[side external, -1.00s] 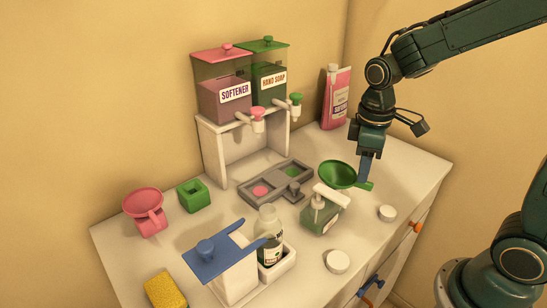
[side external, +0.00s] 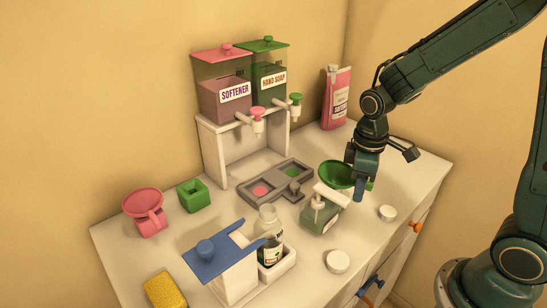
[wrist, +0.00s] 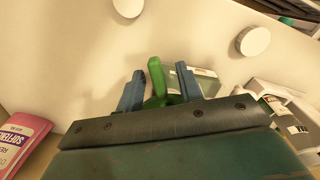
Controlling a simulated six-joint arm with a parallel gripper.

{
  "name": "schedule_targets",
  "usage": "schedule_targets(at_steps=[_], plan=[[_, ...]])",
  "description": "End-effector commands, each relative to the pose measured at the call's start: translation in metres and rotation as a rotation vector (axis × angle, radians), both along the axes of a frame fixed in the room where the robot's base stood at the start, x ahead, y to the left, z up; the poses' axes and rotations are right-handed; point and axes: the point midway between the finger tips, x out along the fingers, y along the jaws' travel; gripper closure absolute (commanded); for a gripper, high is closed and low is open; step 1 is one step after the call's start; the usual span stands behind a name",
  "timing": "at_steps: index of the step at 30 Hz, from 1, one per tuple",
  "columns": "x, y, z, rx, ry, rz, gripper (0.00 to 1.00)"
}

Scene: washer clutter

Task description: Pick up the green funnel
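The green funnel (side external: 333,174) stands on the white counter, right of the grey drip tray, and its handle points to the right. My gripper (side external: 360,196) is low over the counter at the funnel's handle side and hides part of the handle. In the wrist view, the green handle (wrist: 157,78) shows between the two blue fingers of my gripper (wrist: 159,84). The fingers are apart, with gaps to the handle on both sides, so the gripper is open. The funnel's bowl is mostly hidden behind the gripper body in that view.
A soap pump bottle (side external: 319,215) stands close in front of the funnel. White caps (side external: 387,213) lie to the right and front. A pink softener pack (side external: 336,98) stands behind, and the grey drip tray (side external: 262,180) lies left. The counter right of the gripper is mostly clear.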

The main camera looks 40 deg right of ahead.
Motion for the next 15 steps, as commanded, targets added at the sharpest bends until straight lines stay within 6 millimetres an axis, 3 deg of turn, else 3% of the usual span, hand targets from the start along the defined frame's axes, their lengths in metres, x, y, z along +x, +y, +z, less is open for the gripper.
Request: schedule_targets(at_steps=[13,15], plan=[[0.0001,0.0000,0.0002,0.000,0.000,0.000,0.64],[0.0002,-0.0001,0.0002,0.000,0.000,0.000,0.75]])
